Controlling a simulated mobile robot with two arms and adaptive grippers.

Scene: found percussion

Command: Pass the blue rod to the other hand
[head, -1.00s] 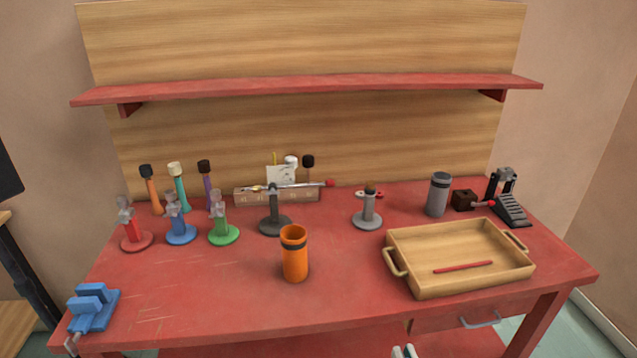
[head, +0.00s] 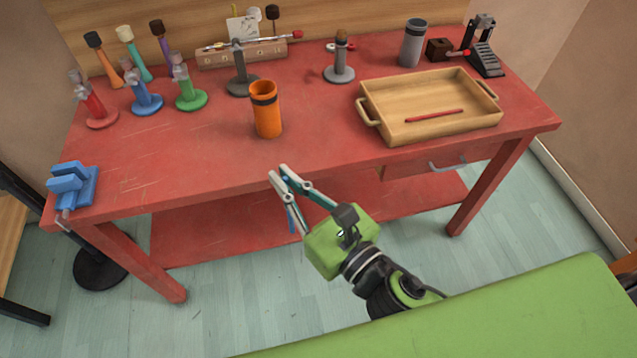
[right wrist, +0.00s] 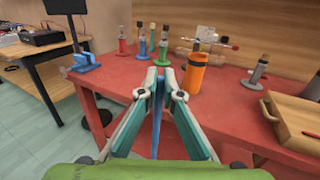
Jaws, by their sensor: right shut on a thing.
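My right gripper (head: 278,172) is in front of the table's front edge, its fingers pointing toward the table. It is shut on the blue rod (head: 291,219), which shows as a thin blue piece beside the fingers in the head view. In the right wrist view the blue rod (right wrist: 157,118) stands between the two fingers of the right gripper (right wrist: 158,78), with its lower end toward the camera. Much of the rod is hidden by the fingers in the head view. My left gripper is not in view.
The red table (head: 200,150) carries an orange cup (head: 266,110) near its front middle. A wooden tray (head: 375,118) with a red rod (head: 433,116) is at right. A blue vise (head: 73,187) sits at the front left corner. The space left of my gripper, before the table, looks free.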

